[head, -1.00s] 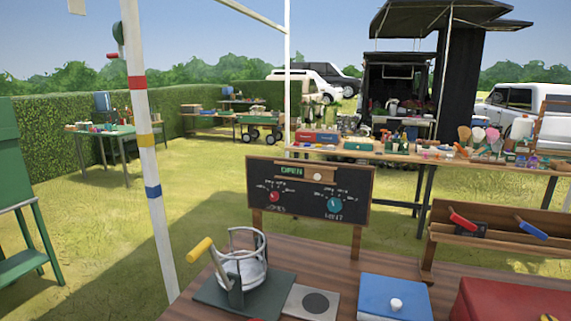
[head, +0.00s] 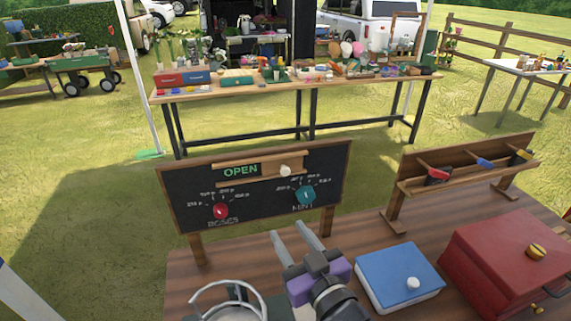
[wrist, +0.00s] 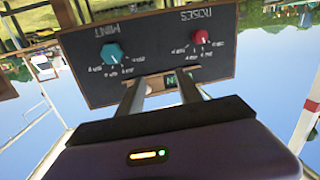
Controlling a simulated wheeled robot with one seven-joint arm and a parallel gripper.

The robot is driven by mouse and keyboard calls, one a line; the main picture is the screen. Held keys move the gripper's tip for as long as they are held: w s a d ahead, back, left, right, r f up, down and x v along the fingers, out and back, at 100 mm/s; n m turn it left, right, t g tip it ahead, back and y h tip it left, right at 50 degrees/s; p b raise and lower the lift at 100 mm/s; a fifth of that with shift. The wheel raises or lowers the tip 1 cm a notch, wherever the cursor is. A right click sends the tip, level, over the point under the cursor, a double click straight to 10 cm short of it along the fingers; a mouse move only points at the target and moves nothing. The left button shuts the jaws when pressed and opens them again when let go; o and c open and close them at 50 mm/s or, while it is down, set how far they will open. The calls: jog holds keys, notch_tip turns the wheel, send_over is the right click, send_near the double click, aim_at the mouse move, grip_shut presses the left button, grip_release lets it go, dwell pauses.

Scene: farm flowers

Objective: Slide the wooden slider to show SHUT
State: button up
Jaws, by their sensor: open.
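The chalkboard sign (head: 325,190) stands on two wooden legs at the back of the bench. Its slot shows the green word OPEN (head: 240,170) at the left. The wooden slider (head: 266,171) covers the right part of the slot and carries a pale round knob (head: 285,170). My gripper (head: 290,228) is open and empty, in front of the board and below the slider in the head view. In the wrist view the board (wrist: 90,80) appears upside down. There my fingers (wrist: 157,82) overlap the slot and partly hide the slider and the word.
A red dial (head: 221,211) and a teal dial (head: 306,195) sit low on the board. A blue box (head: 397,277), a red box (head: 510,265) and a wooden rack (head: 465,175) stand to the right. A round wire-like frame (head: 228,291) is at the front left.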

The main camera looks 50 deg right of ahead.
aim_at(286, 173)
jog(key=w+d+r+h+p, duration=0.1)
jog(key=w+d+r, duration=0.1)
jog(key=w+d+r+m+h+p, duration=0.1)
jog(key=w+d+r, duration=0.1)
jog(key=w+d, duration=0.1)
jog(key=w+d+r+m+p, duration=0.1)
jog(key=w+d+r, duration=0.1)
jog(key=d, duration=0.1)
jog(key=shift+w+r+g+h, duration=0.2)
jog(key=shift+g+h, duration=0.1)
jog(key=shift+h, duration=0.1)
jog(key=shift+w+d+f+p, duration=0.2)
jog(key=shift+w+d+p, duration=0.25)
jog(key=shift+w+d, duration=0.15)
jog(key=shift+a, duration=0.1)
jog(key=shift+c, duration=0.2)
grip_shut()
dwell(0.4)
